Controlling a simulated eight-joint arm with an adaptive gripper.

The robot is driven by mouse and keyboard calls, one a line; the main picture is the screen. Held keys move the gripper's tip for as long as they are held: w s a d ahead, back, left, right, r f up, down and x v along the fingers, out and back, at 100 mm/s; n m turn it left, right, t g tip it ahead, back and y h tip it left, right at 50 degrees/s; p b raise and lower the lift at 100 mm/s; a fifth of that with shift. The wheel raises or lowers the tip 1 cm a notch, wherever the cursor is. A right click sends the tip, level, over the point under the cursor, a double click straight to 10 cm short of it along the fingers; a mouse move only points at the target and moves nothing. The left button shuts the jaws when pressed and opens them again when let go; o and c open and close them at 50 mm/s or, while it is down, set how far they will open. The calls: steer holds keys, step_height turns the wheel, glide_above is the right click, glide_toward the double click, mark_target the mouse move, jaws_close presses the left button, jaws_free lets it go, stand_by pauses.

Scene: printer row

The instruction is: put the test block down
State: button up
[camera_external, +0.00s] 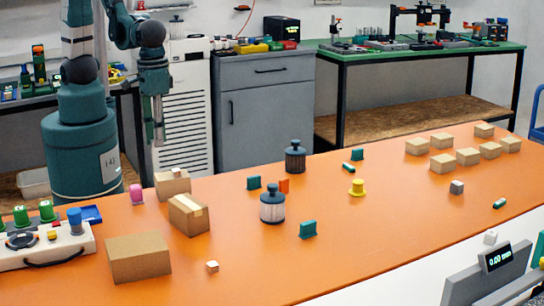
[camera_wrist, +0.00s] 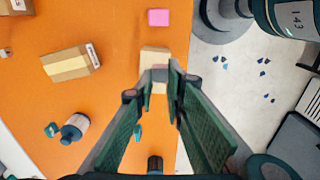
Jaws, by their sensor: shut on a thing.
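My gripper (camera_external: 154,138) hangs at the left, above the table's back edge and in front of the white cabinet. In the wrist view its fingers (camera_wrist: 161,76) are close together on a small pale block, the test block (camera_wrist: 160,73), which is mostly hidden between the fingertips. The held block is not clear in the outside view. A small cardboard box (camera_external: 172,184) stands below the gripper; in the wrist view this box (camera_wrist: 154,54) lies behind the fingertips. The block appears held above the table; its exact height I cannot tell.
The orange table (camera_external: 370,240) has clear room at its middle and front. A pink block (camera_external: 136,194), a taped carton (camera_external: 189,214) and a larger carton (camera_external: 138,258) stand nearby. Dark-topped canisters (camera_external: 272,205) stand mid-table; several small cartons (camera_external: 442,162) are at the right.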

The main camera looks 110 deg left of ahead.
glide_above(160, 175)
steer(key=shift+w+f+b, duration=0.1)
steer(key=shift+f+b, duration=0.25)
steer(key=shift+f, duration=2)
steer(key=shift+f+b, duration=0.35)
steer(key=shift+f, duration=1.7)
steer(key=shift+f, duration=0.2)
steer(key=o, duration=0.7)
steer(key=shift+r, duration=0.2)
steer(key=shift+r+p, duration=1)
steer(key=shift+r, duration=5)
